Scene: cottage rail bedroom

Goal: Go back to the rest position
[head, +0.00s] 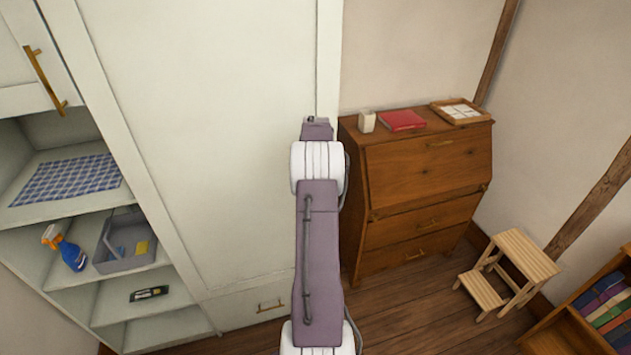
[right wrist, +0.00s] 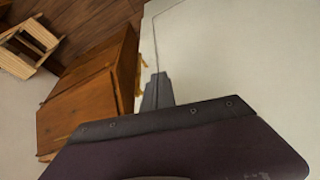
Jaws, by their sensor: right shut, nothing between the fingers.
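My right arm reaches up through the middle of the head view, in front of the tall white wardrobe (head: 200,130). My right gripper (head: 313,119) is at its far end, small and partly hidden behind the wrist, left of the wooden desk (head: 420,175). In the right wrist view the right gripper (right wrist: 157,88) has its fingers together with nothing between them, against the pale wardrobe front (right wrist: 230,50). I cannot tell how far it is from that surface. My left gripper is in neither view.
Open shelves at left hold a checked cloth (head: 68,179), a spray bottle (head: 66,250) and a grey bin (head: 108,260). A red book (head: 402,120) and a tray (head: 461,111) lie on the desk. A step stool (head: 508,265) and a bookcase (head: 565,330) stand at right.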

